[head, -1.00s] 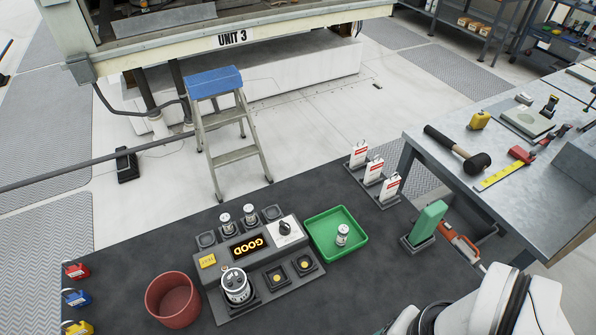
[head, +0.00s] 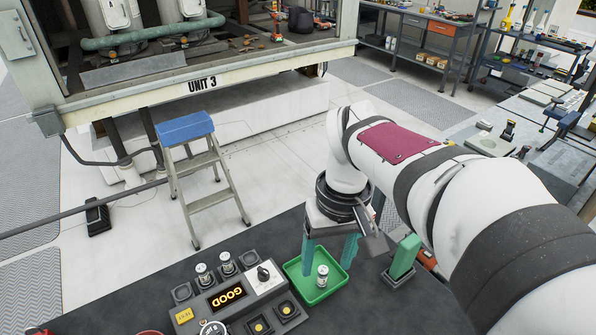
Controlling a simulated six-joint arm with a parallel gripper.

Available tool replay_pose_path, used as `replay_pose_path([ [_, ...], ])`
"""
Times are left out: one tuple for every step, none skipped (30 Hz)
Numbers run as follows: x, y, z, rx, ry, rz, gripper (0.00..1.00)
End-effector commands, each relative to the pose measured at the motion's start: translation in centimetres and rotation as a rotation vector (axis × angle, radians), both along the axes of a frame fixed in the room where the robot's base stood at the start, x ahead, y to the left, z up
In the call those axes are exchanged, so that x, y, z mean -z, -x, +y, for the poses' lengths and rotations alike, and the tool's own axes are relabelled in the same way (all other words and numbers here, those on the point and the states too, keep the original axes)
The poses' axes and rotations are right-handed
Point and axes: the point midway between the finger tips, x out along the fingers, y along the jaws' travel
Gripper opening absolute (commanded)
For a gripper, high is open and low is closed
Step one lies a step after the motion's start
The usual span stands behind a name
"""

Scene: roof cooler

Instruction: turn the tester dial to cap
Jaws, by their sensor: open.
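The tester (head: 208,314) is a grey box on the dark tabletop, with a lit display (head: 227,297) reading GOOD. Its dial (head: 263,273) is a small black knob on a white plate at the tester's right back corner. The plate's markings are too small to read, so I cannot tell the dial's setting. My gripper (head: 327,269) is open and empty, with teal fingers pointing down. It hangs over or near the green tray, to the right of the dial and apart from it.
The green tray (head: 296,283) holds one small metal cylinder (head: 322,276). Two similar cylinders stand on the tester's back sockets. A green block (head: 403,257) stands to the right. A stepladder (head: 200,170) is beyond the table.

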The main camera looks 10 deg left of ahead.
Motion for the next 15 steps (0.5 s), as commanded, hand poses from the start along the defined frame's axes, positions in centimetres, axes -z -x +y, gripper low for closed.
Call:
replay_pose_path([
  [1.0,-2.8,3.3,-0.162,0.012,-0.006,0.67],
  [1.5,-4.3,5.2,-0.261,0.019,-0.014,0.67],
  [2.4,-5.8,7.7,-0.38,0.027,-0.025,0.67],
  [3.0,-6.7,9.3,-0.459,0.033,-0.032,0.67],
  [3.7,-7.3,10.8,-0.525,0.037,-0.037,0.67],
  [4.4,-7.9,12.4,-0.598,0.042,-0.042,0.67],
  [4.8,-8.3,13.3,-0.64,0.045,-0.047,0.67],
  [5.2,-8.5,14.0,-0.673,0.047,-0.051,0.67],
  [5.6,-8.7,14.6,-0.701,0.049,-0.054,0.67],
  [5.8,-8.8,14.8,-0.714,0.05,-0.054,0.67],
  [6.2,-8.8,14.9,-0.721,0.05,-0.054,0.67],
  [6.8,-8.8,14.9,-0.723,0.051,-0.054,0.67],
  [7.4,-8.8,14.9,-0.722,0.05,-0.053,0.67],
  [8.1,-8.8,14.9,-0.72,0.05,-0.051,0.67],
  [9.2,-8.8,14.8,-0.72,0.051,-0.052,0.67],
])
